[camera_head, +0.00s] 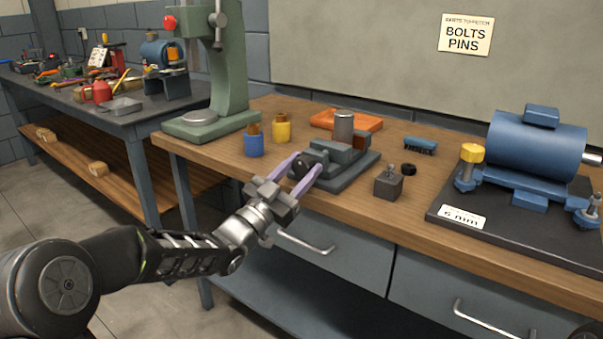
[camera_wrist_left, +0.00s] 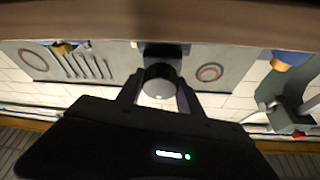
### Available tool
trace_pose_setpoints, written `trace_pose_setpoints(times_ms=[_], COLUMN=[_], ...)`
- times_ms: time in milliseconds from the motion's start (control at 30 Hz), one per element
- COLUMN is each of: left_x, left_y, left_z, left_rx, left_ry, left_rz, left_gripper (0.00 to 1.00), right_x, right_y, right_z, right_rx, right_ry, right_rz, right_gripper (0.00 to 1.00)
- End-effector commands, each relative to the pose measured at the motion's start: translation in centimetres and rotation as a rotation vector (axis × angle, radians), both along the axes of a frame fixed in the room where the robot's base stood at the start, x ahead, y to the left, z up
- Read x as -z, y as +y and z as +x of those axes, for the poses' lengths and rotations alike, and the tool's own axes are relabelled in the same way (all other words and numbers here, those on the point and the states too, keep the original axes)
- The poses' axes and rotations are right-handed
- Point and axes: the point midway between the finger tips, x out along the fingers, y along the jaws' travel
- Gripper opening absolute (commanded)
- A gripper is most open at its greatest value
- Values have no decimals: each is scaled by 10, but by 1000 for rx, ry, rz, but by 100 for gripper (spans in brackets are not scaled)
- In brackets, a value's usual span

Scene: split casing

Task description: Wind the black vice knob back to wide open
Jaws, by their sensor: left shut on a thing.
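I cannot tell from here how far apart the jaws are. The black knob (camera_head: 306,164) is at the vice's front left end, partly hidden by my fingers. My left gripper (camera_head: 304,169) has its two purple-tinted fingers around the knob and is shut on it. In the left wrist view a dark round end (camera_wrist_left: 160,82) sits between the fingers of my left gripper (camera_wrist_left: 159,98). My right gripper does not show.
Blue (camera_head: 254,142) and yellow (camera_head: 281,128) pots stand left of the vice, near the green press (camera_head: 205,122). An orange tray (camera_head: 346,120) lies behind.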

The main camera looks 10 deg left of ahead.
Motion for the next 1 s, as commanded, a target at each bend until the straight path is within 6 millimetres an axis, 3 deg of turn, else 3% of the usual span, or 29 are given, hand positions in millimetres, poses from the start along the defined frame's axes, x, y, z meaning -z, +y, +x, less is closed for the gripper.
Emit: trace_pose_setpoints(times_ms=[400, 433, 667, 1000], left_x=[0, 0, 0, 1], left_y=[0, 0, 0, 2], left_z=[0, 0, 0, -3], left_rx=[1, 1, 1, -1], left_ry=[5, 5, 4, 3], left_rz=[-7, -7, -6, -6], left_gripper=[3, 46, 64, 65], right_x=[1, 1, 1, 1], right_y=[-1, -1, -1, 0], right_z=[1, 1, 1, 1], right_rx=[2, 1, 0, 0], right_ry=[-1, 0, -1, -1], right_rz=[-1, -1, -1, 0], right_gripper=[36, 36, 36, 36])
